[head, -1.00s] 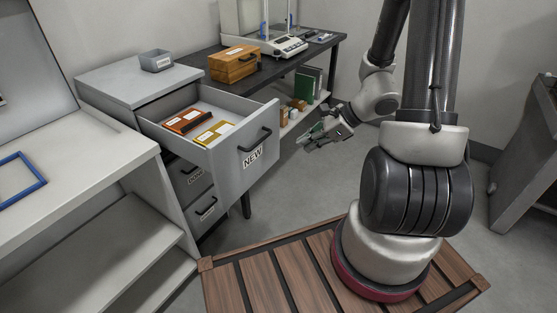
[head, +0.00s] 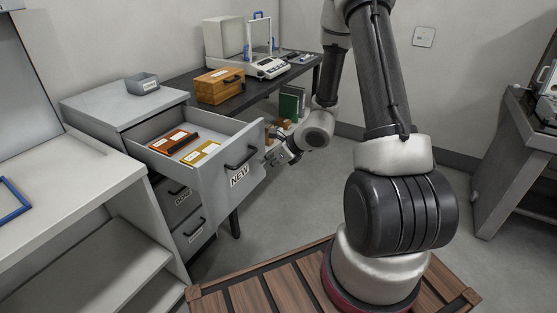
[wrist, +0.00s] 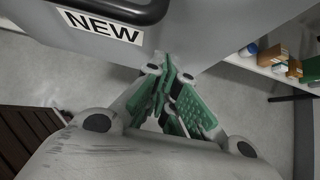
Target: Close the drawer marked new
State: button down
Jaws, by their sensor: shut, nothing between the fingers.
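The drawer marked NEW (head: 222,180) stands pulled out from the grey cabinet (head: 120,97). Its front carries a dark bar handle (head: 240,158) and the NEW label. An orange folder (head: 172,141) and a yellow folder (head: 200,153) lie inside. My gripper (head: 270,160) is beside the right edge of the drawer front in the head view. In the wrist view my gripper (wrist: 172,115) has its green-padded fingers together, empty, just below the drawer front (wrist: 150,45) and label. I cannot tell whether the fingertips touch the front.
Lower drawers (head: 188,238) are shut. A dark table (head: 205,92) behind holds a wooden box (head: 220,86) and a balance (head: 268,66). A white bench (head: 60,180) is at left. Books (head: 291,102) stand on a shelf under the table. Floor right of the drawer is clear.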

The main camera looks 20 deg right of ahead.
jog(key=shift+w+a, duration=0.6)
jog(key=shift+w, duration=0.25)
